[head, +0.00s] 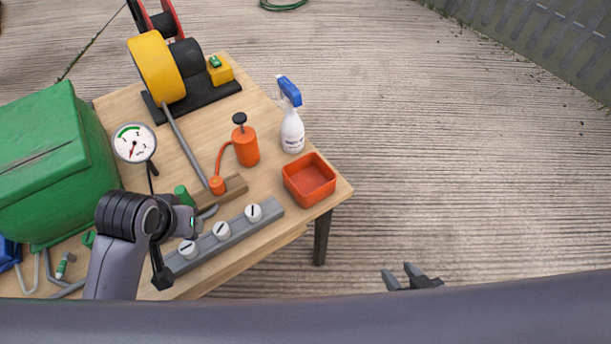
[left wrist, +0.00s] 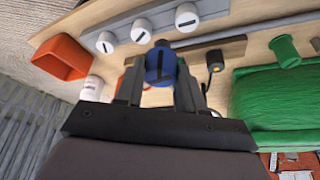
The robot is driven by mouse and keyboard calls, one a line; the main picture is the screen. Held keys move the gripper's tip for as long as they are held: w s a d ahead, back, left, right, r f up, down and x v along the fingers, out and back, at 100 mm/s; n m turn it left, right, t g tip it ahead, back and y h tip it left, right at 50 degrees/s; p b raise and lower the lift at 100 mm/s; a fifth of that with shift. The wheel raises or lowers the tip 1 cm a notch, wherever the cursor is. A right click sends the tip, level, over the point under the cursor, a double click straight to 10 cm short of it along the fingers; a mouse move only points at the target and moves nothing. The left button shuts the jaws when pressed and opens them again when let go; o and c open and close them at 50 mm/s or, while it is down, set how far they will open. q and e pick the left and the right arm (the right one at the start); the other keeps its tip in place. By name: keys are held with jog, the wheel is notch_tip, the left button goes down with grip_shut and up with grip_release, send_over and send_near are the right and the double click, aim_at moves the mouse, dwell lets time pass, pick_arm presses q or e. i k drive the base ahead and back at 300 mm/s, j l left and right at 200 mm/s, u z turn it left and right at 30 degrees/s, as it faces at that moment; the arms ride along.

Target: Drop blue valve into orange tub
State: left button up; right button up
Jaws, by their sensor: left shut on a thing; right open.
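The blue valve (left wrist: 160,66) shows in the left wrist view as a round blue cap with a dark slot, between the two fingers of my left gripper (left wrist: 159,80), which is shut on it. In the head view my left gripper (head: 192,222) is above the table near the grey rail and hides the valve. I cannot tell if the valve is clear of what is under it. The orange tub (head: 309,170) is an open square box at the table's right corner; it also shows in the left wrist view (left wrist: 62,57). My right gripper (head: 402,274) is open and empty, off the table.
A grey rail (head: 236,235) with several white slotted caps lies between my left gripper and the tub. An orange pump (head: 245,148), a spray bottle (head: 292,130), a gauge (head: 134,143), a yellow blower (head: 157,70) and a large green case (head: 50,165) stand farther back or left.

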aim_at(303, 185)
jog(key=i+l, duration=0.1)
jog(key=l, duration=0.4)
jog(key=i+l, duration=0.1)
jog(key=l, duration=0.45)
jog(key=i+l, duration=0.15)
jog(key=l, duration=0.35)
